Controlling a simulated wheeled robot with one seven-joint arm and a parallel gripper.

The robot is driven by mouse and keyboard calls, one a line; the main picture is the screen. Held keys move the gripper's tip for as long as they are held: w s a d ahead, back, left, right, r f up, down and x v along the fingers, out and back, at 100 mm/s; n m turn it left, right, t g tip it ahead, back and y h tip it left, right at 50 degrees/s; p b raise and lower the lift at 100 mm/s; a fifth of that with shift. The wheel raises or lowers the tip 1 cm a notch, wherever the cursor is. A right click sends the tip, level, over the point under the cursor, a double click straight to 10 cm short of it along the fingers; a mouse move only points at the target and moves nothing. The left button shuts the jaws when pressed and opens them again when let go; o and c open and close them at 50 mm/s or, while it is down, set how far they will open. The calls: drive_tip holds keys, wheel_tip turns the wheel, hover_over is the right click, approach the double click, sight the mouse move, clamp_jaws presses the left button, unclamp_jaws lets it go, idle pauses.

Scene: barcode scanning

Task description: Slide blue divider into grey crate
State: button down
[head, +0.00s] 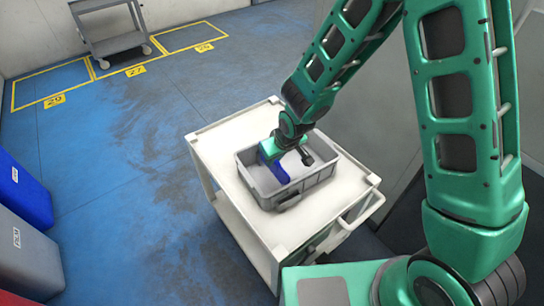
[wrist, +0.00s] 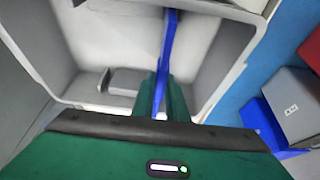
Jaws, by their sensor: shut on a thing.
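The grey crate (head: 288,200) stands on a white cart and is open at the top. The blue divider (head: 274,168) is inside the crate's outline, toward its left part in the head view. In the wrist view the blue divider (wrist: 170,40) stands edge-on and runs away from my gripper across the grey crate (wrist: 222,68). My gripper (wrist: 162,98) is shut on the near part of the divider, over the crate. In the head view my gripper (head: 281,150) partly hides the crate's inside. I cannot tell whether the divider's lower edge touches the crate floor.
The white cart (head: 225,135) has bare top around the crate. A blue bin (head: 22,190) and a grey bin (head: 28,252) stand at the left. A grey trolley (head: 115,42) stands far back by yellow floor markings. A grey object (wrist: 123,80) shows inside the crate.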

drive_tip(key=shift+f, duration=1.35)
drive_tip(key=c, duration=1.7)
unclamp_jaws()
drive_tip(key=shift+o, duration=0.2)
drive_tip(key=shift+r, duration=5.5)
